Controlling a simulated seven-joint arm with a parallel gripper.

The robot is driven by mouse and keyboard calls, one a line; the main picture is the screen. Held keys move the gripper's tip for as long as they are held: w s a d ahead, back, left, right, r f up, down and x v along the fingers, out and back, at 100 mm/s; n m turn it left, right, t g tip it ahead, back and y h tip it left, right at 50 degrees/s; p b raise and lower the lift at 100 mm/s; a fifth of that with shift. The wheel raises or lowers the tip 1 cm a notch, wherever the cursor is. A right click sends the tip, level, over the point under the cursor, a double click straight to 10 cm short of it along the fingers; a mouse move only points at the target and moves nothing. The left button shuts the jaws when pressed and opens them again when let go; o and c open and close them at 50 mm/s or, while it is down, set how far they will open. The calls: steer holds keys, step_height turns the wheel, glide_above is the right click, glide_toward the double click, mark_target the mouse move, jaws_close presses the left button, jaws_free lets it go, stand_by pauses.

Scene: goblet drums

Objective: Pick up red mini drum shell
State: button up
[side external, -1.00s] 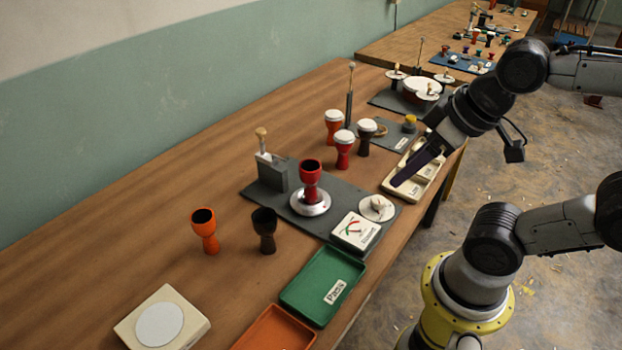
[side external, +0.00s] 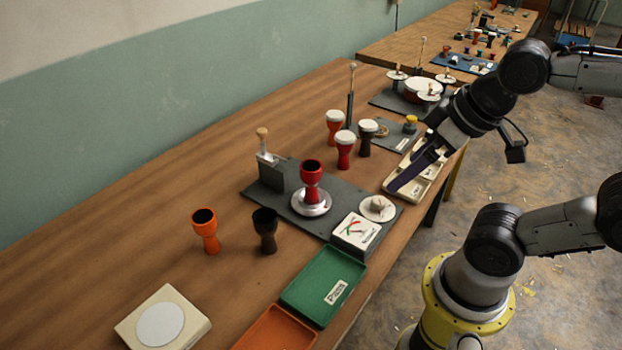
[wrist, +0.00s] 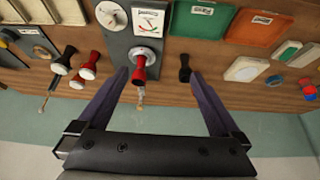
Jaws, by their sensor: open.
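The red mini drum shell (side external: 312,178) stands upright on a round silver disc (side external: 304,208) on a grey board, its dark open mouth up. In the wrist view the red shell (wrist: 139,69) shows between my fingers in the picture, nearer the left one, well beyond reach of them. My gripper (side external: 394,187) is open and empty, off to the right of the shell over a cream tray in the side view. Its two purple fingers (wrist: 157,73) are spread in the wrist view.
A black shell (side external: 265,230) and an orange shell (side external: 205,230) stand to the left. A lever stand (side external: 268,172) is behind the red shell, a gauge box (side external: 355,232) in front. White-topped drums (side external: 345,150) stand farther back. A green tray (side external: 325,285) lies at the front.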

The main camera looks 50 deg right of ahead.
step_height(320, 180, up, 4)
steer(key=w+m, duration=0.3)
steer(key=m, duration=0.3)
steer(key=m+g, duration=0.5)
steer(key=m, duration=0.7)
glide_above(310, 164)
step_height(310, 164, down, 8)
steer(key=shift+g, duration=0.3)
step_height(310, 164, down, 10)
steer(key=shift+f, duration=0.25)
steer(key=shift+s+a+f, duration=0.1)
steer(key=shift+s+f, duration=0.05)
steer(key=shift+f, duration=1.35)
steer(key=shift+s+f, duration=0.15)
steer(key=shift+f, duration=1.3)
